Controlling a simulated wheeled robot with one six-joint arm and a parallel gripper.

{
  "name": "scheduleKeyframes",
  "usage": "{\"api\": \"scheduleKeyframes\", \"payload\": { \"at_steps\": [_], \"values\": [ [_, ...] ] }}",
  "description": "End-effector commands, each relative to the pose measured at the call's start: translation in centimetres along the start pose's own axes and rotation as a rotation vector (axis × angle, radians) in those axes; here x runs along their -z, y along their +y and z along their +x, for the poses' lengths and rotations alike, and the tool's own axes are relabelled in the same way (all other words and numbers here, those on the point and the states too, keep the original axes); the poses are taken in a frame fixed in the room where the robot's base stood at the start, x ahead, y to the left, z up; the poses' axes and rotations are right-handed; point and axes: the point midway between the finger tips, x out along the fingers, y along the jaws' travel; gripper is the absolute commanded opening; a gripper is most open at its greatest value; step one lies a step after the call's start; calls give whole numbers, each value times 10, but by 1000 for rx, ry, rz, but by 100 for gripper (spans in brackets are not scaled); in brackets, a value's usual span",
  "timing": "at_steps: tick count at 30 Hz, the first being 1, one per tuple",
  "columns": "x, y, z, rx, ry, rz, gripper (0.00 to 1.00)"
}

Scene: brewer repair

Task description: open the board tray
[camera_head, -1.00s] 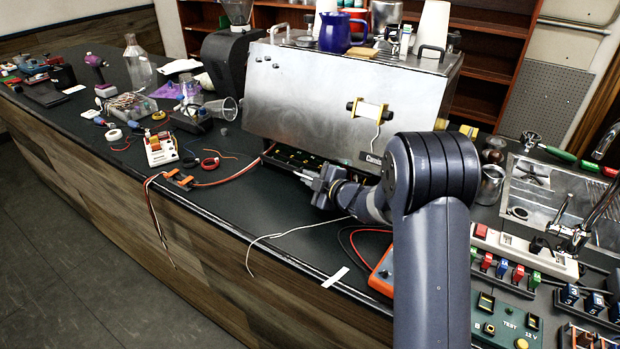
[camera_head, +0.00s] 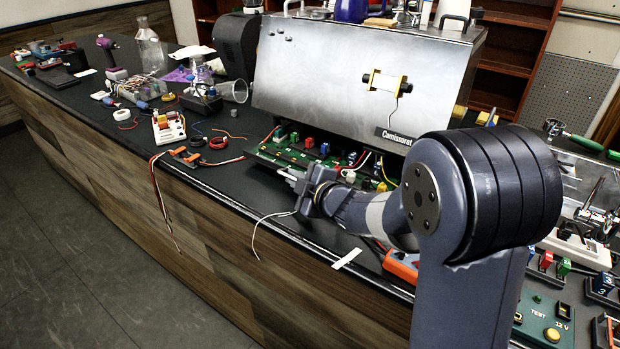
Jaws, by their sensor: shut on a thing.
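The brewer (camera_head: 330,75) is a big brushed-metal case on the dark counter. The board tray (camera_head: 272,158) shows at its base as a green circuit board with red, blue and white parts and wires. It sticks out from under the brewer's front toward the counter's edge. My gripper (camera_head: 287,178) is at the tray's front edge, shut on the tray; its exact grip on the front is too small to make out. My arm hides the right part of the tray.
A loose white wire (camera_head: 256,228) hangs over the counter's front edge near my gripper. An orange meter (camera_head: 402,266) lies partly behind my arm. An orange connector (camera_head: 187,156) with wires and a white terminal block (camera_head: 168,127) lie to the left.

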Motion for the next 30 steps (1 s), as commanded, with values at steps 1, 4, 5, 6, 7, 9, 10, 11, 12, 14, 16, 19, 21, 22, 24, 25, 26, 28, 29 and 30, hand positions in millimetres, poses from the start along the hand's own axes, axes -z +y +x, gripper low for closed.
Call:
{"api": "scheduleKeyframes", "payload": {
  "at_steps": [1,4,5,6,7,9,10,11,12,14,16,19,21,22,24,25,26,28,29,30],
  "values": [
    [6,-11,-2,1,4,0,0],
    [18,-20,-7,1,2,1,0],
    [22,-21,-9,1,3,0,0],
    [26,-24,-10,1,2,0,0],
    [28,-25,-11,1,2,0,0],
    [33,-28,-14,2,1,1,0],
    [34,-29,-14,2,0,0,0],
    [36,-30,-15,2,0,0,0],
    [38,-30,-15,2,0,1,0],
    [39,-31,-16,2,-2,1,0],
    [40,-31,-16,2,-3,2,0],
    [40,-30,-16,2,-3,2,0],
    [40,-30,-16,2,-3,2,0],
    [40,-30,-16,2,-3,2,0],
    [40,-30,-16,2,-4,2,0],
    [40,-30,-16,2,-4,2,10],
    [40,-30,-16,2,-3,2,12],
    [40,-30,-16,2,-3,2,18],
    [40,-30,-16,1,-3,2,20],
    [40,-30,-16,1,-3,2,24]
  ]
}}
